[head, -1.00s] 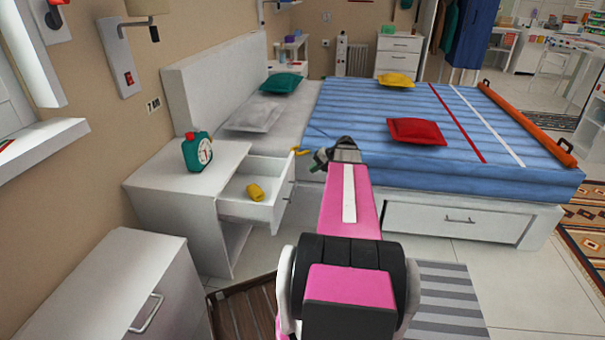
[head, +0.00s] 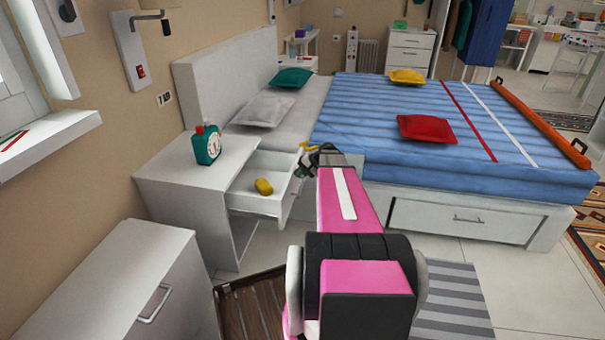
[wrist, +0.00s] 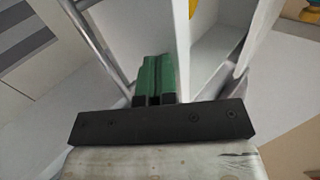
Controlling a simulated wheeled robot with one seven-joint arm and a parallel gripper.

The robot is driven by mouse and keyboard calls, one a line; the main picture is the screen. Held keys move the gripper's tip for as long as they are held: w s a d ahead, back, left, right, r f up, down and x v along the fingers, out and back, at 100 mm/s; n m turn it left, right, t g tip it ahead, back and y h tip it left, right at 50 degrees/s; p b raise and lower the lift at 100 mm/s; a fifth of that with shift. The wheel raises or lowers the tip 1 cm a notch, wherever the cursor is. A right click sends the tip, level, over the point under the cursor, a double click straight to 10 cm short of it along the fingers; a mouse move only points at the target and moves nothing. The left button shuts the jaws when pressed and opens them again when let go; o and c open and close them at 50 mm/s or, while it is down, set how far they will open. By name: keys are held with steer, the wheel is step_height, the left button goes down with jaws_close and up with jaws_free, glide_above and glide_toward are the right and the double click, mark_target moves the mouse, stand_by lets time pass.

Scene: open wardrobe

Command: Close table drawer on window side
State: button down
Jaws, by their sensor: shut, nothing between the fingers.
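The white bedside table (head: 160,185) has its top drawer (head: 270,205) pulled open. A yellow object (head: 264,186) lies inside the drawer. My gripper (head: 306,160) is at the drawer's front, by its far end, in the head view. In the wrist view my gripper (wrist: 155,75) shows green fingertips held together with nothing between them. They are right at the white drawer front (wrist: 160,25), with the metal handle (wrist: 92,40) to their left. Whether the fingers touch the front I cannot tell. My arm hides part of the drawer's outer face.
A white cabinet (head: 120,280) stands at the near left. A brown slatted thing (head: 250,305) lies on the floor below.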

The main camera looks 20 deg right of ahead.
steer(key=shift+a, duration=0.15)
steer(key=w+a, duration=0.3)
steer(key=a, duration=0.2)
steer(key=w+a, duration=0.4)
steer(key=a, duration=0.1)
steer(key=w+a, duration=0.4)
steer(key=a, duration=0.2)
steer(key=shift+s+d, duration=0.1)
